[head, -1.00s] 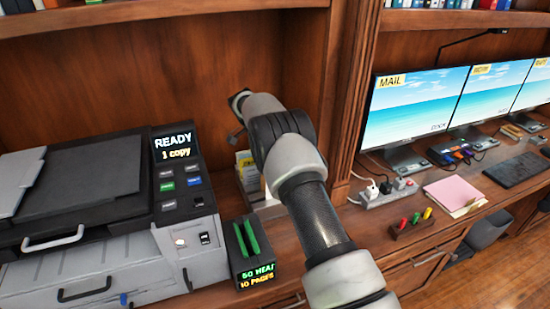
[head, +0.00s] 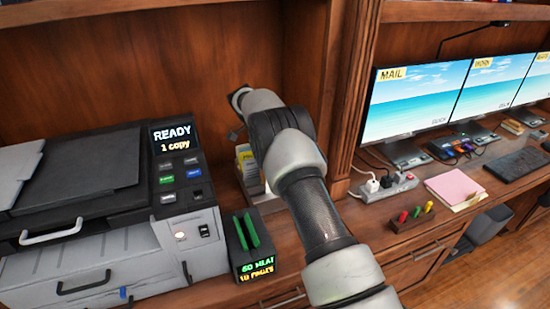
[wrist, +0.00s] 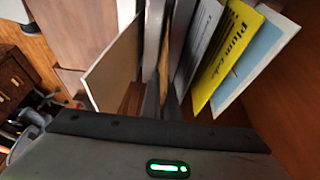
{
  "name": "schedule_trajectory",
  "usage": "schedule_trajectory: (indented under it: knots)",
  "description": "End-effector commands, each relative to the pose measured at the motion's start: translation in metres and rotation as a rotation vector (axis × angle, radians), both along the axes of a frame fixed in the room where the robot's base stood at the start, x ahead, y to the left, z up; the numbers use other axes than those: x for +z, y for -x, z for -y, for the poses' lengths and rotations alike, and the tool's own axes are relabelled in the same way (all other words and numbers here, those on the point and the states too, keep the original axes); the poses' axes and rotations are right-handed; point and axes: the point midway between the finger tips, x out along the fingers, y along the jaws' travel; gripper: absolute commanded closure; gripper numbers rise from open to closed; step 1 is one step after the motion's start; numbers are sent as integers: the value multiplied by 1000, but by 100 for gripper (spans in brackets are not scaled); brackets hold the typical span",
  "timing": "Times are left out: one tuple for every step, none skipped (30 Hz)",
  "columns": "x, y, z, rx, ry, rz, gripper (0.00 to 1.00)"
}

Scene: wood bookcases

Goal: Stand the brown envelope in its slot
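The row of upright papers includes the yellow "Plum Cake" booklet (wrist: 230,50), a light blue one (wrist: 258,58) and a cream panel (wrist: 112,68). My gripper (wrist: 161,100) reaches in among these, its grey fingers close together. In the head view, the paper rack (head: 268,204) is partly behind my arm, which hides my gripper.
A printer (head: 170,240) stands at left, with a small black display box (head: 240,262) between it and my arm. To the right are a power strip (head: 385,188), a pen block (head: 411,217), pink papers (head: 455,187) and monitors (head: 410,100). A bookcase upright (head: 350,90) rises behind my arm.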

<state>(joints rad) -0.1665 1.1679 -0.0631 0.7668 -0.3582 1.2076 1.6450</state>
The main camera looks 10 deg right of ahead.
Motion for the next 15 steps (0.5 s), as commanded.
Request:
schedule_trajectory:
  knots:
    - [-2,0,0,0,0,0,100]
    - [-3,0,0,0,0,0,100]
    - [-3,0,0,0,0,0,100]
    - [-3,0,0,0,0,0,97]
    - [-3,0,0,0,0,0,92]
    - [-3,0,0,0,0,0,85]
    - [-3,0,0,0,0,0,80]
    - [-3,0,0,0,0,0,77]
    - [-3,0,0,0,0,0,77]
    - [-2,0,0,0,0,0,77]
    - [-2,0,0,0,0,0,77]
    - [-2,0,0,0,0,0,77]
    - [-2,0,0,0,0,0,77]
    - [-2,0,0,0,0,0,77]
    - [-2,0,0,0,0,0,77]
